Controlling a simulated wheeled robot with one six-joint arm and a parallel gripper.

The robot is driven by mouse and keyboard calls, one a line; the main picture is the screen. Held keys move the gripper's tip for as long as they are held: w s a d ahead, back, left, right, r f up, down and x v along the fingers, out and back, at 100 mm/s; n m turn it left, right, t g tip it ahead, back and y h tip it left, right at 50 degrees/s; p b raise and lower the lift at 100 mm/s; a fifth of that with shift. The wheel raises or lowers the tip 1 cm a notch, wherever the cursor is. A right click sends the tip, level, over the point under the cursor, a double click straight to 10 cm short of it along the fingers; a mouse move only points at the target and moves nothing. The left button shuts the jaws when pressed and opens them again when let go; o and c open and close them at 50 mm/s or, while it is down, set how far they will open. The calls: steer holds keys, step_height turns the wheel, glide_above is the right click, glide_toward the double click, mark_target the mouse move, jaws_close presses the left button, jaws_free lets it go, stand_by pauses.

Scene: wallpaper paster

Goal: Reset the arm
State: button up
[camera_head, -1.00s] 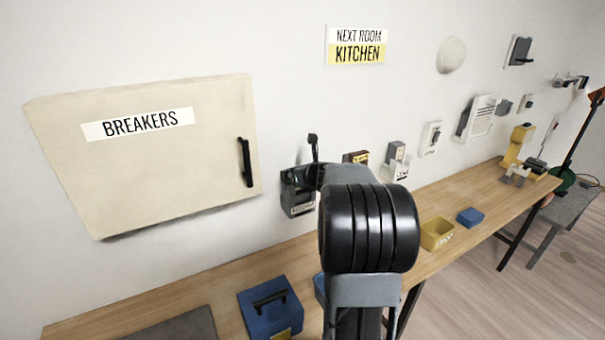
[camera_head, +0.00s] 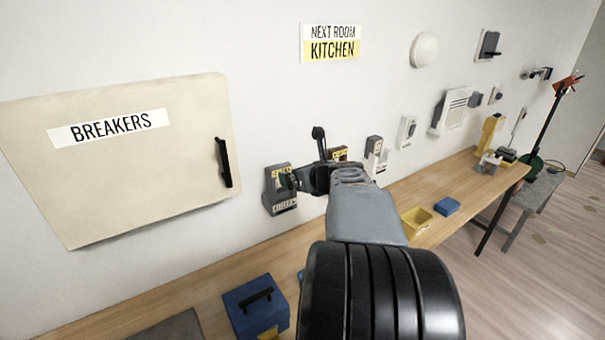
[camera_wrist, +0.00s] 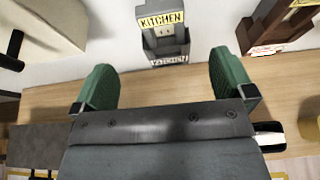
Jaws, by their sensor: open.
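My gripper shows in the wrist view (camera_wrist: 163,85) with its two green fingers spread wide apart and nothing between them. In the head view my arm reaches from the bottom toward the wall, and the gripper end is mostly hidden behind my own links. A grey wall box labelled KITCHEN (camera_wrist: 163,32) is on the wall beyond the open fingers, apart from them. The same grey box (camera_head: 279,190) shows in the head view, just left of my arm's end.
A beige BREAKERS cabinet (camera_head: 118,160) with a black handle is on the left wall. A wooden bench (camera_head: 445,190) runs below, with a blue toolbox (camera_head: 257,308), a yellow bin (camera_head: 417,221) and a blue block (camera_head: 446,206). Several devices line the wall to the right.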

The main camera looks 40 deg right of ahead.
steer(key=shift+s, duration=0.1)
stand_by(0.5)
steer(key=s+a+f+m+g, duration=0.3)
steer(key=a+m, duration=0.5)
steer(key=m, duration=0.3)
steer(key=s+a+f+m+g+y, duration=0.1)
steer(key=s+a+f+m+g, duration=0.2)
steer(key=a+m, duration=0.5)
steer(key=s+a+f+m+g, duration=0.3)
steer(key=a+m, duration=0.6)
steer(key=m, duration=0.6)
steer(key=s+f, duration=0.2)
steer(key=s, duration=0.1)
steer(key=shift+s+f+y, duration=0.15)
steer(key=shift+y, duration=0.25)
steer(key=shift+a, duration=0.1)
